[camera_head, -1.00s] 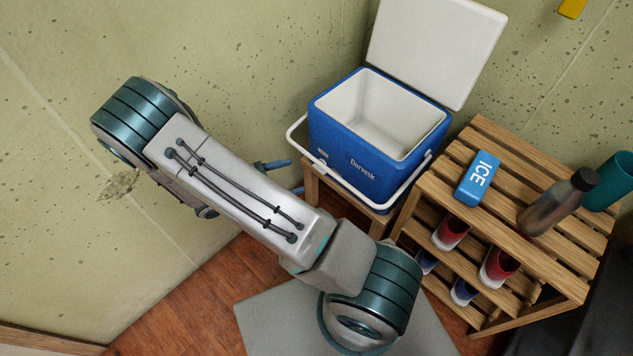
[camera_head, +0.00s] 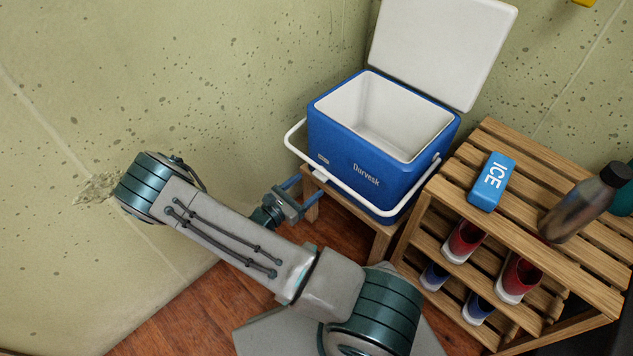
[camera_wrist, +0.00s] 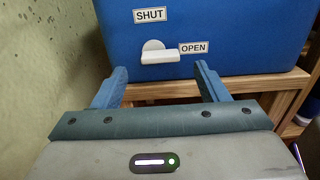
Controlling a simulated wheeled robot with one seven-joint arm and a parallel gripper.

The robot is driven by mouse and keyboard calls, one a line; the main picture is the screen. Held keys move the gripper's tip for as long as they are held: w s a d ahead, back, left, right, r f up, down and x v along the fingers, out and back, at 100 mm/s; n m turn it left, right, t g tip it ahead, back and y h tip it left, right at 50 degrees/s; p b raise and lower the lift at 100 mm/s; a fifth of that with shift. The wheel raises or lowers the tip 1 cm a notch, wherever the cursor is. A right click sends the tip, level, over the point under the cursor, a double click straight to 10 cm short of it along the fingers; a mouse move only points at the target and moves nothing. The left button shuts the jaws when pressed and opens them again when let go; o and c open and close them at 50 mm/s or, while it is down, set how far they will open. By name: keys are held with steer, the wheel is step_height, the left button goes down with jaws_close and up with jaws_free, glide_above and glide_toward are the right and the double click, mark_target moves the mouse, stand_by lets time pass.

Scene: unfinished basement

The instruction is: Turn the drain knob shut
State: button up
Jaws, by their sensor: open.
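The blue cooler (camera_head: 385,145) stands with its white lid open, and its side fills the upper part of the wrist view (camera_wrist: 225,28). On that side is the white drain knob (camera_wrist: 159,56), with its lever lying level and pointing right at the OPEN label (camera_wrist: 194,48). The SHUT label (camera_wrist: 150,15) is above the knob. My gripper (camera_wrist: 160,69) is open and empty, its blue fingers spread left and right of the knob and apart from it. In the head view my gripper (camera_head: 304,194) is at the cooler's left; the knob is hidden there.
The cooler sits on a small wooden stand (camera_head: 345,212). A slatted wooden rack (camera_head: 455,195) on the right holds a blue ice pack (camera_head: 491,181), a dark bottle (camera_head: 583,205) and shoes (camera_head: 518,277). A speckled wall (camera_head: 70,180) is close on the left.

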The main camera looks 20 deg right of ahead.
mark_target(321, 175)
steer(key=b+x, duration=0.1)
steer(key=x, duration=0.3)
steer(key=shift+w+d, duration=0.15)
steer(key=shift+d, duration=0.15)
steer(key=c, duration=1)
